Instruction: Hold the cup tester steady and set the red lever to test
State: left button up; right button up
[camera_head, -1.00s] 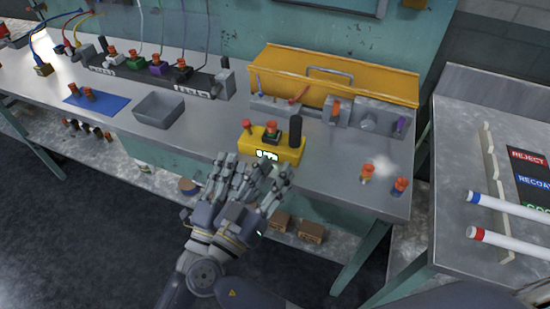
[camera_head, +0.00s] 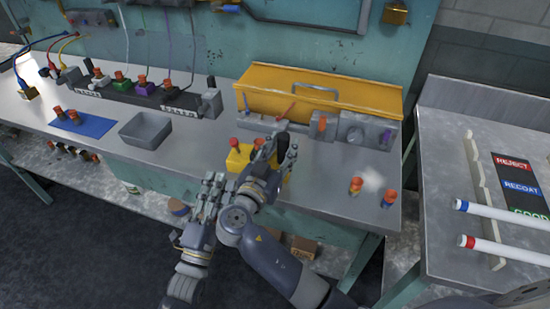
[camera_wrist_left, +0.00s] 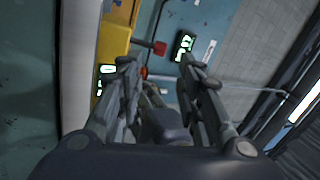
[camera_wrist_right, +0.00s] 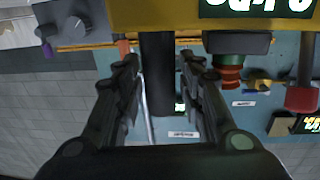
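The yellow cup tester (camera_head: 238,158) stands at the bench's front edge, partly hidden by my right arm. Its red lever knob (camera_head: 233,142) is at its left end; in the left wrist view the red lever (camera_wrist_left: 158,47) stands out from the yellow body. A red-topped cup (camera_wrist_right: 228,76) sits on the tester. My right gripper (camera_wrist_right: 160,75) is open, with its fingers on either side of the tester's upright black handle (camera_wrist_right: 157,45); contact is unclear. My left gripper (camera_head: 210,190) is open and empty in front of the tester, below the lever; it also shows in the left wrist view (camera_wrist_left: 160,62).
A yellow toolbox (camera_head: 330,90) and grey fixtures (camera_head: 355,131) stand behind the tester. A grey tray (camera_head: 146,130) and blue mat (camera_head: 82,124) lie left. Two small orange-topped pieces (camera_head: 356,187) (camera_head: 389,198) stand right. Bench between tray and tester is clear.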

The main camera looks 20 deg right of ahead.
jog(key=shift+w+d, duration=0.25)
jog(key=shift+w, duration=0.05)
grip_shut()
pick_arm(q)
jog(key=shift+s+a+f+m, duration=0.15)
jog(key=shift+a+f+m, duration=0.05)
jog(key=shift+a+m, duration=0.1)
jog(key=c, duration=0.7)
jog(key=s+a+f+m+h, duration=0.1)
jog(key=s+a+f+m+g+h, duration=0.1)
jog(key=m, duration=0.1)
jog(key=s+a+m+g+h, duration=0.1)
jog(key=m, duration=0.1)
jog(key=shift+s+a+f+h, duration=0.25)
jog(key=shift+f+h, duration=0.05)
jog(key=shift+f, duration=0.1)
grip_shut()
